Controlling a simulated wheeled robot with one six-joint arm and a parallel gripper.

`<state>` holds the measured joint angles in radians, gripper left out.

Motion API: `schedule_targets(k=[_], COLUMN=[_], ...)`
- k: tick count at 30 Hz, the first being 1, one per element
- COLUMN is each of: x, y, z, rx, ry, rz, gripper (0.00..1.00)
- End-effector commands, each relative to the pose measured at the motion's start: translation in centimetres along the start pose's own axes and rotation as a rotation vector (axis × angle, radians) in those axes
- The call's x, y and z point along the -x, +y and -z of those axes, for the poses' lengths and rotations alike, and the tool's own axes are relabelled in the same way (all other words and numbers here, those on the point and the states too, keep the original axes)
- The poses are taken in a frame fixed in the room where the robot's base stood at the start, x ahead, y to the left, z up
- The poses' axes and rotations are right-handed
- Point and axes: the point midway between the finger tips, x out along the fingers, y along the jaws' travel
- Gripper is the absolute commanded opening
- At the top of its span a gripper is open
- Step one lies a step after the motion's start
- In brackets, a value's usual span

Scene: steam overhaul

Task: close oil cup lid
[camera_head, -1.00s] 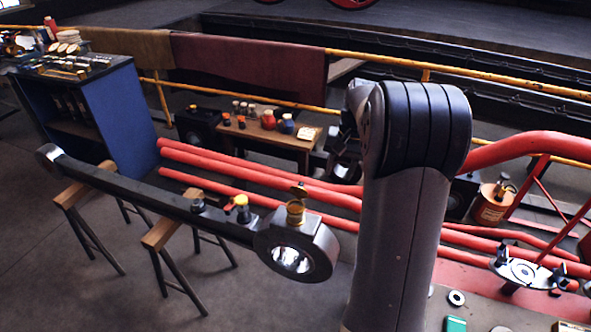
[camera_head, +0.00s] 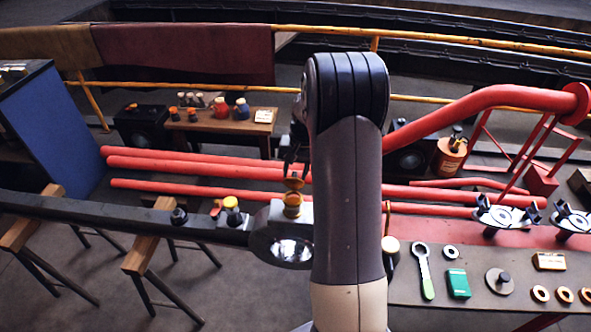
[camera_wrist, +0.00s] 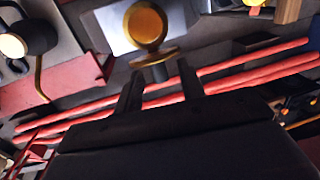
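The brass oil cup (camera_head: 292,206) stands on the block at the round end of the long dark rod (camera_head: 120,218). Its lid (camera_head: 293,183) is raised, standing above the cup. My gripper (camera_head: 290,166) points down just above the lid, partly hidden by my arm. In the wrist view, the cup's round golden mouth (camera_wrist: 146,25) is at top centre. The lid (camera_wrist: 153,57) shows nearly edge-on just past my fingertips. My gripper (camera_wrist: 159,76) is open, with the lid lying ahead of the gap between its fingers. Contact cannot be told.
A yellow-topped fitting (camera_head: 231,204) and a dark fitting (camera_head: 179,216) sit on the rod left of the cup. Wooden trestles (camera_head: 145,246) support the rod. Red pipes (camera_head: 200,167) run behind. A grey bench (camera_head: 410,285) with a wrench (camera_head: 424,268) and small parts lies right.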

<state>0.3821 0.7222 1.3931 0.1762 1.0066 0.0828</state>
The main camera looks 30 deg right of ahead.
Motion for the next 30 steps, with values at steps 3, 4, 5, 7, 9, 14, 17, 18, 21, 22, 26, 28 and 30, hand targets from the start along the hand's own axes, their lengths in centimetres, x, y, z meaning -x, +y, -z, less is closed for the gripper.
schedule_targets(k=[3,4,5,7,9,14,17,18,21,22,26,28,30], x=[0.01,0.02,0.02,0.03,0.04,0.05,0.06,0.06,0.06,0.05,-0.03,-0.08,-0.19], y=[0.0,0.0,0.0,0.0,0.0,0.0,0.0,-0.01,-0.01,-0.01,0.0,0.0,0.0], z=[0.0,0.0,0.0,0.0,0.0,0.0,0.0,0.0,0.0,0.0,-0.09,-0.19,-0.35], rx=[0.0,0.0,0.0,0.0,0.0,0.0,0.0,0.0,0.0,0.0,0.001,0.004,0.007], ry=[0.0,0.0,0.0,0.0,0.0,0.0,0.0,0.0,0.0,0.001,0.011,0.024,0.045], rz=[0.0,0.0,0.0,0.0,0.0,0.0,0.0,0.0,0.0,0.0,0.0,0.0,-0.001], gripper=[0.38,0.37,0.35,0.29,0.23,0.1,0.02,0.0,0.0,0.0,0.0,0.0,0.0])
